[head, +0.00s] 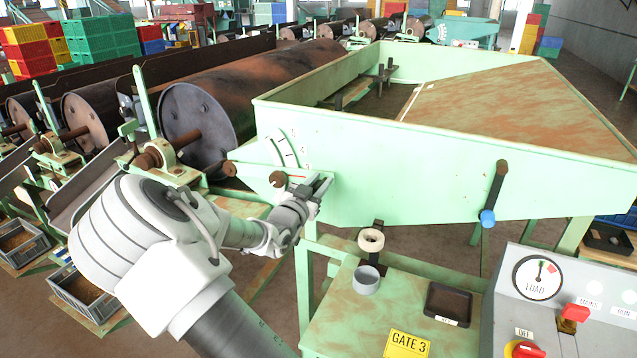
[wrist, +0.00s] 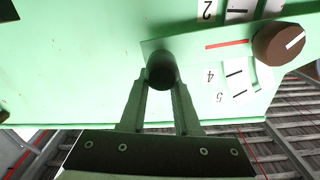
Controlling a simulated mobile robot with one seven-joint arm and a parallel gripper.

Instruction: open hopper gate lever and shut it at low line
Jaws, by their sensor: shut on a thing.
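The hopper gate lever is a pale green bar (head: 252,172) on the side of the green hopper (head: 400,165); it also shows in the wrist view (wrist: 205,46). A dark round knob (wrist: 161,70) on the bar sits between the fingertips of my gripper (wrist: 160,82), which is shut on it. My gripper (head: 318,187) hides part of the lever in the head view. A brown knob with a white line (wrist: 280,44) is at the right. A scale (wrist: 236,78) shows 2, 4 and 5; a red line (wrist: 226,44) lies between 2 and 4.
Below are a GATE 3 stand (head: 345,315), with a grey cup (head: 366,280) and black tray (head: 447,304), and a control panel (head: 560,300). Rusty drums (head: 200,120) stand behind my arm.

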